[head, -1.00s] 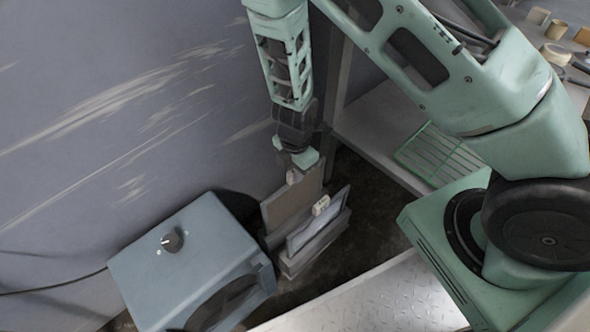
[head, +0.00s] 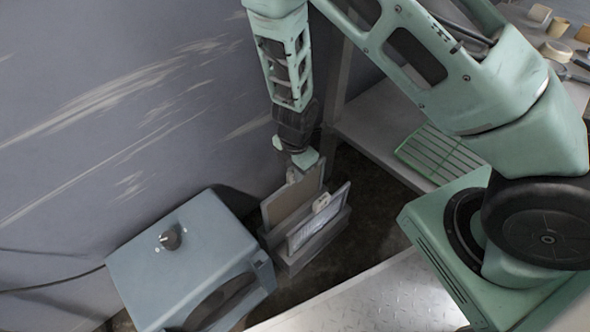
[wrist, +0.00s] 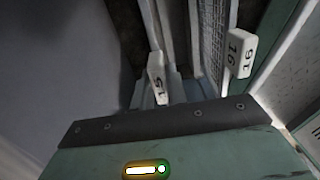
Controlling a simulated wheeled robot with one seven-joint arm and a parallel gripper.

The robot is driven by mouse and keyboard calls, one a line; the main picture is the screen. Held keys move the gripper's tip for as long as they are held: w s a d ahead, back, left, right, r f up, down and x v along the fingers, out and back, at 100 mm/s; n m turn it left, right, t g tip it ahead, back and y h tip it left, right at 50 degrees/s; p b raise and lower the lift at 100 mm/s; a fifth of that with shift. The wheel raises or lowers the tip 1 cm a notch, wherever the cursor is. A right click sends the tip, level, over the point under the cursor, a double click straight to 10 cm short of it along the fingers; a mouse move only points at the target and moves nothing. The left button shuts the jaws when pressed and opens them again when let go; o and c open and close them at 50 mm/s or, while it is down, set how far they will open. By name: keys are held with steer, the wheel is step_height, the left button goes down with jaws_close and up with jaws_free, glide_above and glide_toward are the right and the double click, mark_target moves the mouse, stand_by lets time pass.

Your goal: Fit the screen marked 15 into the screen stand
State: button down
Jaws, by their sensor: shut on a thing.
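My gripper (head: 296,166) points down and is shut on the white tab of the screen marked 15 (head: 289,206). The tab, printed 15 (wrist: 157,80), shows in the wrist view just beyond my gripper's dark front edge; the fingertips are hidden there. The screen is a flat brown-grey panel standing near upright in the rear part of the grey screen stand (head: 308,252). Its lower edge is hidden behind the other screen, so I cannot tell how deep it sits.
A screen marked 16 (head: 318,229) stands in the front of the stand, close beside; its tab shows in the wrist view (wrist: 240,53). A blue-grey box with a knob (head: 185,255) is at left. A wall is behind; a shelf with a green rack (head: 440,156) is at right.

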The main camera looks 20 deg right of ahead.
steer(key=shift+f+b, duration=0.75)
steer(key=shift+f, duration=0.35)
stand_by(0.5)
steer(key=c, duration=1.3)
jaws_free()
step_height(320, 180, up, 18)
steer(key=p, duration=1.3)
steer(key=shift+f, duration=0.25)
